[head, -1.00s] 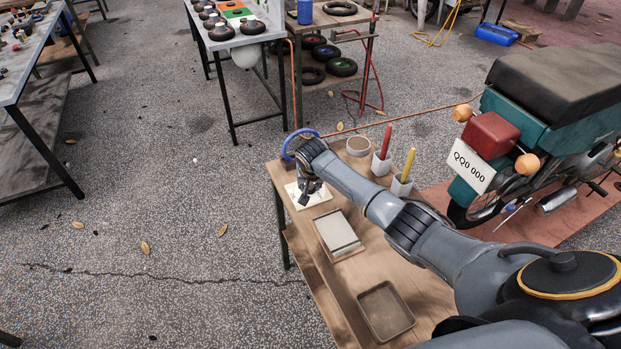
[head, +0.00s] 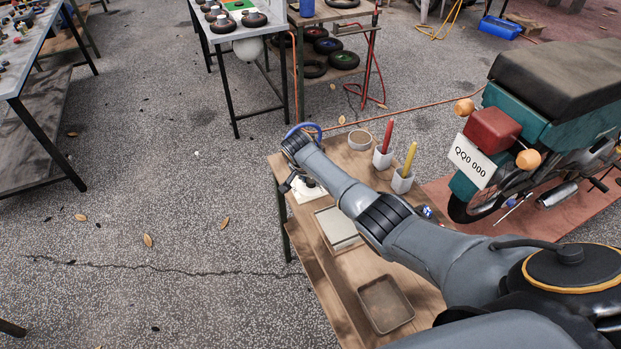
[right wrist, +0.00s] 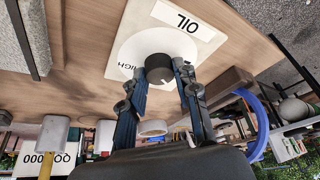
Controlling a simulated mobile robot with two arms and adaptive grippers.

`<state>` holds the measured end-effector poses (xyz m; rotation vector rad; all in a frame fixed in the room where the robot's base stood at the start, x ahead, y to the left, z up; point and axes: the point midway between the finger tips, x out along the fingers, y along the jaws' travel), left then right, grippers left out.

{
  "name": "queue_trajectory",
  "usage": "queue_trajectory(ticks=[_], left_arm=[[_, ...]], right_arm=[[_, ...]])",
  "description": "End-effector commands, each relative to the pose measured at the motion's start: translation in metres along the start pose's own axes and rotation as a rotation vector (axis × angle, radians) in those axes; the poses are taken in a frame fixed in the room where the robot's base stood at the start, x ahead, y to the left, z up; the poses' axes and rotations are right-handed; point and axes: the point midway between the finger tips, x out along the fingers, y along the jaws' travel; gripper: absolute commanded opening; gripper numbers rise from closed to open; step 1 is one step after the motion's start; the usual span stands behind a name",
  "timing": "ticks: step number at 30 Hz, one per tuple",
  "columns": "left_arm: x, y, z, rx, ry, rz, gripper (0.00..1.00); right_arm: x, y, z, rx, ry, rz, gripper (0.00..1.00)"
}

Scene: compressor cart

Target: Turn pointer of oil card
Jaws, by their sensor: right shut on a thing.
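The white oil card (head: 308,193) lies near the far left corner of the wooden bench, partly hidden by my right arm in the head view. In the right wrist view the card (right wrist: 197,20) shows the word OIL, part of the word HIGH and a pale round dial. The pointer (right wrist: 159,66) is a dark round knob with a light mark, in the middle of the dial. My right gripper (right wrist: 161,76) is shut on this knob, one finger on each side. In the head view the right gripper (head: 294,184) is mostly hidden by its wrist. My left gripper is out of view.
On the bench are a grey-framed pad (head: 338,229), an empty brown tray (head: 385,304), a tape roll (head: 360,139) and two white cups holding a red (head: 388,135) and a yellow handle (head: 410,158). A motorcycle (head: 540,120) stands to the right.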

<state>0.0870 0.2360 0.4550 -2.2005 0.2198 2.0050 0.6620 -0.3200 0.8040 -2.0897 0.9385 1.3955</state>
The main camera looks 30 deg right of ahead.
Motion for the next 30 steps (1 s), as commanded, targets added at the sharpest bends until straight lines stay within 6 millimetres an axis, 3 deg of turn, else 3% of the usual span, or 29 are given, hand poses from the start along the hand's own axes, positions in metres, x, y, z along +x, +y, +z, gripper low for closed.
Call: queue_trajectory(ticks=[7,8,10,11,23,30], left_arm=[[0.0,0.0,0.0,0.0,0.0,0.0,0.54],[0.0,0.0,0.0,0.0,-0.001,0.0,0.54],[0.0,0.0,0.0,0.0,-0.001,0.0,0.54],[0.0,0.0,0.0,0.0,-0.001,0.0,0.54],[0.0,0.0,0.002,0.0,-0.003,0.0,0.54],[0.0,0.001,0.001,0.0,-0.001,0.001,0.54]], right_arm=[[0.001,0.001,0.001,-0.001,-0.003,0.002,0.0],[0.001,0.001,0.001,-0.001,-0.003,0.002,0.37],[0.001,0.0,0.001,-0.001,-0.002,0.001,0.51],[0.001,0.0,0.001,-0.001,-0.002,0.001,0.54],[-0.005,-0.001,0.0,-0.002,0.0,-0.001,0.54],[-0.035,-0.001,0.0,-0.002,0.002,-0.004,0.54]])
